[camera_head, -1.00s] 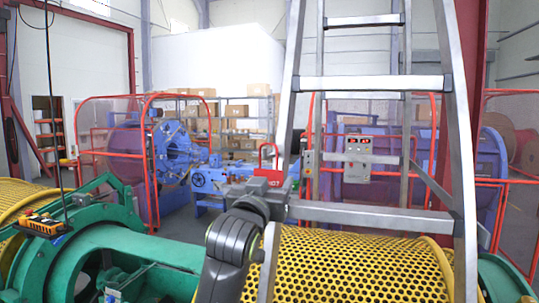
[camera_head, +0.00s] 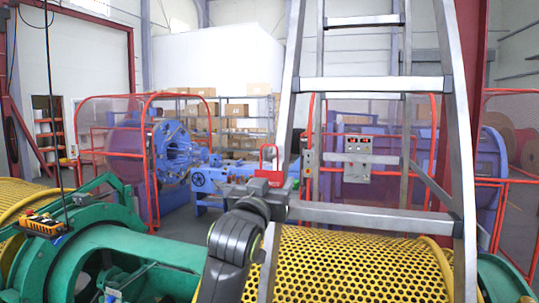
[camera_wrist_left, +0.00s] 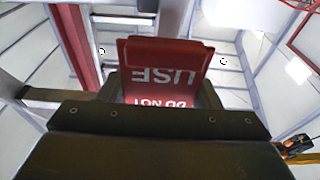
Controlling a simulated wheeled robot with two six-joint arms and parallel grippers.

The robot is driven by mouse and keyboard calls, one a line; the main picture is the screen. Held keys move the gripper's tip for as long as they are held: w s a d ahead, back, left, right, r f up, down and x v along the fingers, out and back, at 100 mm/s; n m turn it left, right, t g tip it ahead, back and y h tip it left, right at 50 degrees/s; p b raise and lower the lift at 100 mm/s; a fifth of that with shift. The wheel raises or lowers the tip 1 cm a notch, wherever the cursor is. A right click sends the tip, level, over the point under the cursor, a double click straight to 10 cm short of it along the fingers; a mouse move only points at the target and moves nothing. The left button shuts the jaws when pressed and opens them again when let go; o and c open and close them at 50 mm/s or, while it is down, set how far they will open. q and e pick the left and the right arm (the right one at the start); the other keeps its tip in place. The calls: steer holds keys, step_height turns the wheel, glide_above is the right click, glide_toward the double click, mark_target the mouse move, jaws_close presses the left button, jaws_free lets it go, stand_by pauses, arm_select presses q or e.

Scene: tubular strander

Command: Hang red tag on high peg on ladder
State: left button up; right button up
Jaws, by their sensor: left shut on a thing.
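In the left wrist view the tag (camera_wrist_left: 165,72) shows upside-down white lettering, "USE" and "DO NOT", above the dark jaws (camera_wrist_left: 165,108). The grey metal ladder (camera_head: 375,84) stands on the right with several crossbars. The tag is level with the gap between its middle and lower crossbars. I cannot make out a high peg clearly. My right gripper is out of view.
A yellow perforated guard (camera_head: 350,265) lies behind and below the ladder. Green machinery (camera_head: 130,245) fills the lower left, with an orange pendant controller (camera_head: 40,223) hanging there. Red-framed guards (camera_head: 151,150) and a control box (camera_head: 357,160) stand farther back.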

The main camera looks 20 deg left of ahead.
arm_select(q)
steer(key=shift+f, duration=0.2)
stand_by(0.5)
steer(key=shift+w+f+b, duration=0.1)
steer(key=shift+f+b, duration=0.35)
steer(key=shift+f, duration=0.25)
stand_by(0.5)
steer(key=o, duration=1)
steer(key=shift+s+a+f+p, duration=0.1)
steer(key=shift+s+f+p, duration=0.15)
steer(key=shift+s, duration=1.25)
steer(key=shift+s+f+p, duration=0.1)
steer(key=shift+s+f, duration=0.2)
steer(key=shift+s, duration=1.2)
steer(key=shift+s+a+f+p, duration=0.1)
steer(key=shift+s+f+p, duration=0.15)
steer(key=shift+s, duration=1.25)
